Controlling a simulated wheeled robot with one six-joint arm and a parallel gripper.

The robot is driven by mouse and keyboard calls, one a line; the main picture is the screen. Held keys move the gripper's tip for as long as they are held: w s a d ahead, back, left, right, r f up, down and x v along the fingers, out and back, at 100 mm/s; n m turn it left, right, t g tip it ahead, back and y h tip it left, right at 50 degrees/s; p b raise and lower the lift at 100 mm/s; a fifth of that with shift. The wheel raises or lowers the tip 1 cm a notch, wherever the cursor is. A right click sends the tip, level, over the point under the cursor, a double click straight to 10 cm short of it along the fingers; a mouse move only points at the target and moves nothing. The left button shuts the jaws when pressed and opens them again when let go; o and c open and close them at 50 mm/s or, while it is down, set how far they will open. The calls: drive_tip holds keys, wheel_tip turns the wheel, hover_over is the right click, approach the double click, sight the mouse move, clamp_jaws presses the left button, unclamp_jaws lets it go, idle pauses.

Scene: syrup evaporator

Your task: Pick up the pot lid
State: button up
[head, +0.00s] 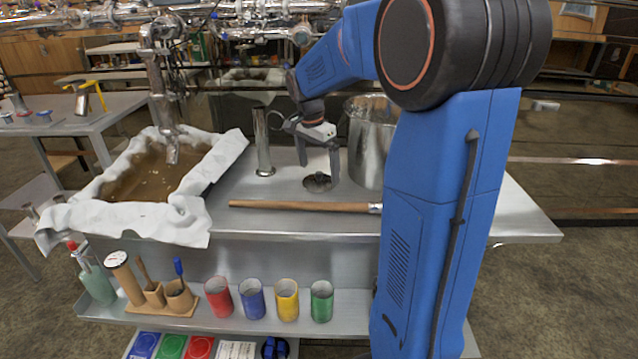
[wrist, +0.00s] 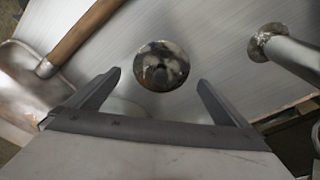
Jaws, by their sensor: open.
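The pot lid (head: 318,182) is a small, round, shiny metal disc lying flat on the steel counter. It also shows in the wrist view (wrist: 161,66), just beyond the fingertips, with a darker spot near its middle that may be a knob. My gripper (head: 319,168) is open and empty, pointing down above the lid. In the wrist view my gripper (wrist: 160,78) has its two fingers spread to either side of the lid's near edge. I see no contact with the lid.
A steel pot (head: 370,150) stands close right of my gripper. A tall metal cylinder (head: 263,145) stands to the left. A wooden handle (head: 300,206) lies in front; in the wrist view it joins a metal scoop (wrist: 30,82). A cloth-lined basin (head: 150,175) is further left.

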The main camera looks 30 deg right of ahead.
sight(319, 172)
drive_tip(key=shift+w+d+f, duration=0.1)
drive_tip(key=shift+d+f, duration=0.1)
drive_tip(key=shift+f, duration=1.35)
drive_tip(key=c, duration=1.1)
drive_tip(key=shift+r, duration=0.1)
